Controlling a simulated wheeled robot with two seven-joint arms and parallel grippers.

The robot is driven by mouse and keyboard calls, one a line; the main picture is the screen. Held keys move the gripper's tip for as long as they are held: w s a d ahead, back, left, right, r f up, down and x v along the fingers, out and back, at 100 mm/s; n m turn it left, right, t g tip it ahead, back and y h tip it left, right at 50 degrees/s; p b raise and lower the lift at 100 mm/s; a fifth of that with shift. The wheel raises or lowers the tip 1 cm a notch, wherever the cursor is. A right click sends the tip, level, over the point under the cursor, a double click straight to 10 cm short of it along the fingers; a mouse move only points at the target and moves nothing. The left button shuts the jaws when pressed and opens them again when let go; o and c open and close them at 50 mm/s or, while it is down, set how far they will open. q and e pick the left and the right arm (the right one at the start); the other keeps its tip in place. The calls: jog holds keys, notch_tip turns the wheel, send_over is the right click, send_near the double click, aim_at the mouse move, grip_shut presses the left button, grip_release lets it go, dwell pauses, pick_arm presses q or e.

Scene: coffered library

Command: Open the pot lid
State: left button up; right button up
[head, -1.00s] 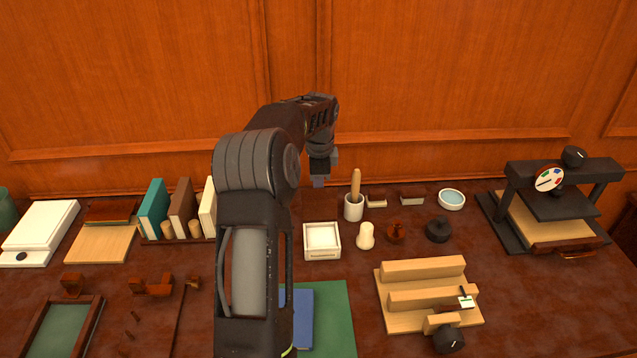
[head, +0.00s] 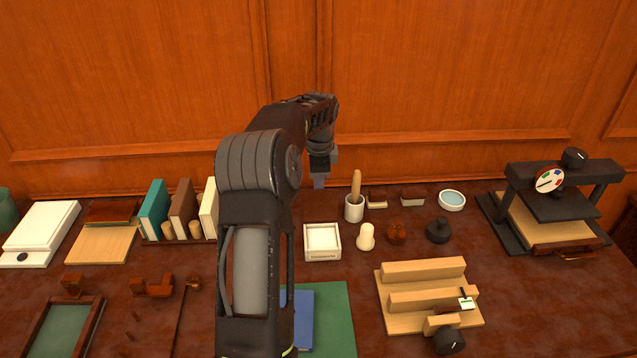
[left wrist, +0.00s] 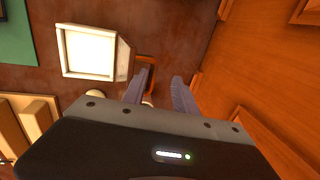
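I cannot say for certain which thing is the task's pot. A small dark round piece with a knob on top (head: 438,231) stands right of centre in the head view. A white cup (head: 354,208) with a wooden-handled tool in it stands nearer my left gripper. My left gripper (head: 319,182) points down near the wall, behind the white square tray (head: 322,238). In the left wrist view its two fingers (left wrist: 160,92) are apart. A reddish-brown piece (left wrist: 147,62) shows beyond the fingers, partly hidden by them. My right gripper is out of view.
The wood-panelled wall (head: 450,80) rises close behind my gripper. A white peg-like piece (head: 366,237) and a brown wooden piece (head: 397,233) stand right of the tray. A stepped wooden rack (head: 428,298) lies in front, a black press (head: 555,205) far right, books (head: 181,208) left.

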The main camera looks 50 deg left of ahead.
pick_arm(q)
jog(key=shift+s+d+f, duration=0.1)
jog(key=shift+s+f, duration=0.05)
dwell(0.3)
jog(key=w+b+v, duration=0.1)
jog(key=v, duration=0.7)
jog(key=shift+s, duration=0.35)
jog(key=shift+c, duration=0.3)
